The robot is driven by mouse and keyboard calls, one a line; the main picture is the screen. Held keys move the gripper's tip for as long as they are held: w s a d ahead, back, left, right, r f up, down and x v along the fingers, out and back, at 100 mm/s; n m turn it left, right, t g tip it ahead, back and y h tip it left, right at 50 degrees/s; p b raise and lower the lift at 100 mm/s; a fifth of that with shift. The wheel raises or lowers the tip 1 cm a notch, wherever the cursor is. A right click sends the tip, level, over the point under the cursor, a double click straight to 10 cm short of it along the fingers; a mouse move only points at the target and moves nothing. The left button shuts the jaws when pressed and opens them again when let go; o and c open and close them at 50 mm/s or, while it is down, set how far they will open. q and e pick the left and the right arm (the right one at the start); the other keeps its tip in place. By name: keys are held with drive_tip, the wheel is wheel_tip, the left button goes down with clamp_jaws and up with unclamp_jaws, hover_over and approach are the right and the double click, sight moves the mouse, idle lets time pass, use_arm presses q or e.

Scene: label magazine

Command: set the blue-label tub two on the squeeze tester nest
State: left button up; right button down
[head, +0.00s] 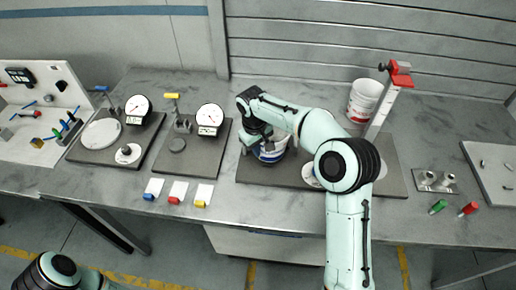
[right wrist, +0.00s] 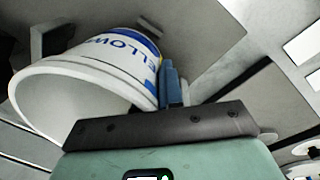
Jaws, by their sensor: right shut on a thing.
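My right gripper (head: 257,140) is shut on a white tub with a blue label (head: 270,153), above or on the left part of a dark grey board (head: 258,176); I cannot tell whether it touches. In the right wrist view the open-mouthed tub (right wrist: 98,80) shows blue lettering and a little yellow, with a blue finger (right wrist: 172,84) against its wall. A stand with a red head (head: 400,75) rises from the board's right part, and a pale disc (head: 311,175) lies partly behind my arm. I cannot tell for sure which part is the squeeze tester nest. My left gripper is out of view.
A white tub with a red label (head: 363,100) stands behind the board. Two dial gauge stations (head: 138,108) (head: 209,118) stand to the left. Several cards with coloured markers (head: 178,192) lie at the front edge. Green and red markers (head: 438,207) lie at right.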

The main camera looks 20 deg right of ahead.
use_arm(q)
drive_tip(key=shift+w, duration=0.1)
use_arm(e)
drive_tip(key=shift+w+f, duration=0.1)
drive_tip(key=shift+w, duration=0.05)
drive_tip(key=c, duration=1.3)
unclamp_jaws()
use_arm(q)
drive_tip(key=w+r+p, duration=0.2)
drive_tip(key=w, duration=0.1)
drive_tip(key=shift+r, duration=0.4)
use_arm(e)
drive_tip(key=r, duration=0.8)
drive_tip(key=a+r, duration=0.1)
drive_tip(key=r, duration=0.3)
drive_tip(key=shift+s+a+r, duration=0.1)
drive_tip(key=shift+s+r, duration=0.05)
drive_tip(key=shift+s, duration=0.05)
